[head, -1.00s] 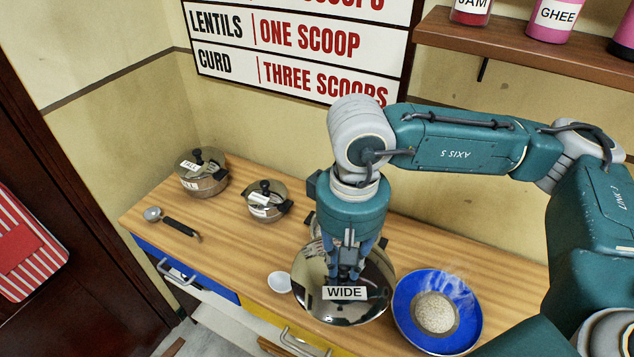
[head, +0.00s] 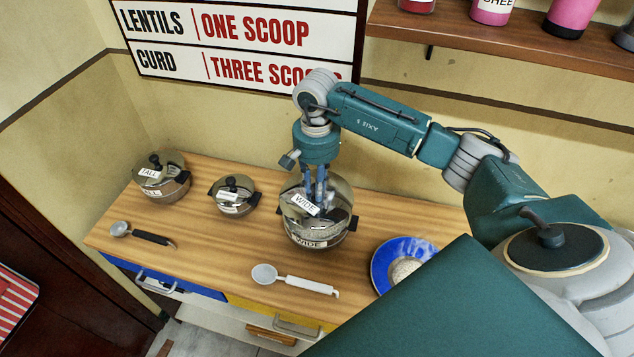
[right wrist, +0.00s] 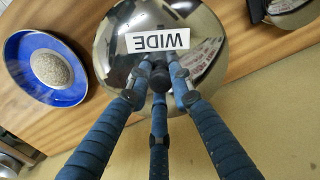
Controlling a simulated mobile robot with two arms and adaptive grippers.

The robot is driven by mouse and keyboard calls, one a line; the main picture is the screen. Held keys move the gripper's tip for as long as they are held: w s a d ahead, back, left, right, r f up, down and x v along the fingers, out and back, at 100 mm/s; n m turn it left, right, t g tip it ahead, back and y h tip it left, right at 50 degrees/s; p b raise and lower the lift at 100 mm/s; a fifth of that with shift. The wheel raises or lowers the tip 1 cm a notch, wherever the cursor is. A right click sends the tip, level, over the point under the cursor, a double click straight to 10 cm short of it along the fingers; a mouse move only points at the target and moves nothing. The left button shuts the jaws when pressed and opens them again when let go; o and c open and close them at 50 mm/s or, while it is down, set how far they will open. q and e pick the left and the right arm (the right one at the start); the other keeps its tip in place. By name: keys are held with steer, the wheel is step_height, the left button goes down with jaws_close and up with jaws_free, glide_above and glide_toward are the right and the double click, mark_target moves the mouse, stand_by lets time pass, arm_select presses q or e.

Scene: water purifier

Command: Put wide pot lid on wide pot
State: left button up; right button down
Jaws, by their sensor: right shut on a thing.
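The wide pot (head: 312,241) is a steel pot with dark handles and a WIDE label, standing on the wooden counter. The wide pot lid (head: 340,192) is a shiny steel dome with its own WIDE label. It is over the pot's mouth and looks slightly tilted; I cannot tell whether its rim is fully seated. My right gripper (head: 319,204) points down and is shut on the lid's black knob. In the right wrist view, the gripper (right wrist: 158,84) is around the knob, and the lid (right wrist: 200,35) hides the pot below. My left gripper is not in view.
Tall pot (head: 163,182) and a smaller lidded pot (head: 233,197) stand to the left. A white-handled ladle (head: 305,284) lies in front, a black-handled one (head: 152,238) at left. A blue plate (head: 380,265) with food is close right. A shelf (head: 480,42) hangs above.

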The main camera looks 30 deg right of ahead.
step_height(320, 180, down, 3)
steer(key=shift+s+d+f+b, duration=0.1)
steer(key=shift+d+b, duration=0.05)
steer(key=shift+b, duration=0.55)
steer(key=shift+f, duration=0.6)
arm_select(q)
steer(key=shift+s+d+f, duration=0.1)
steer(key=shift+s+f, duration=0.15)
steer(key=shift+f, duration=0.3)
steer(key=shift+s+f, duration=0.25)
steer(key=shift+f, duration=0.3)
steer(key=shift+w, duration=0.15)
arm_select(e)
steer(key=shift+b, duration=0.35)
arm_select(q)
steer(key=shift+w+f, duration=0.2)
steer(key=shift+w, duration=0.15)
